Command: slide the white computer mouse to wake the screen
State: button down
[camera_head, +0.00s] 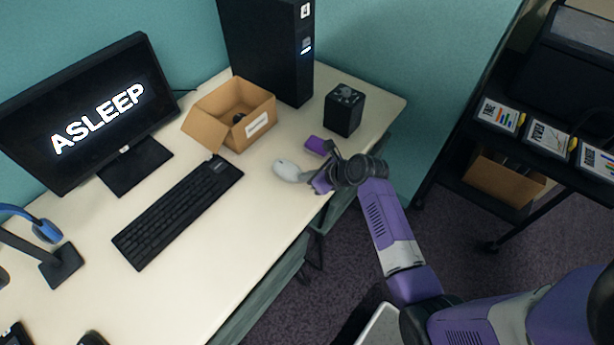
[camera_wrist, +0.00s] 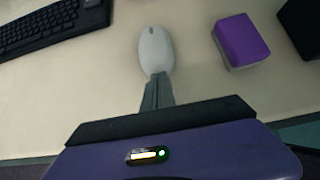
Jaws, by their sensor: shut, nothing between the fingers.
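The white computer mouse (camera_head: 287,171) lies on the light desk, to the right of the black keyboard (camera_head: 178,211). In the wrist view the mouse (camera_wrist: 155,50) is straight ahead of my gripper (camera_wrist: 157,84). The gripper's fingers are shut and empty, with their tips at the near end of the mouse. They look to be touching it or nearly so; I cannot tell which. In the head view my gripper (camera_head: 312,183) is low at the desk's front edge, right of the mouse. The screen (camera_head: 97,112) is dark and reads "ASLEEP".
A purple block (camera_head: 318,145) lies just beyond the mouse, beside it in the wrist view. An open cardboard box (camera_head: 232,110), a black cube (camera_head: 343,110) and a black tower (camera_head: 270,50) stand behind. The desk (camera_head: 215,268) is bare in front of the keyboard.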

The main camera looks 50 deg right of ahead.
aim_at(294, 171)
jog(key=shift+w+p, duration=0.4)
jog(key=shift+w, duration=1.6)
jog(key=shift+s, duration=0.1)
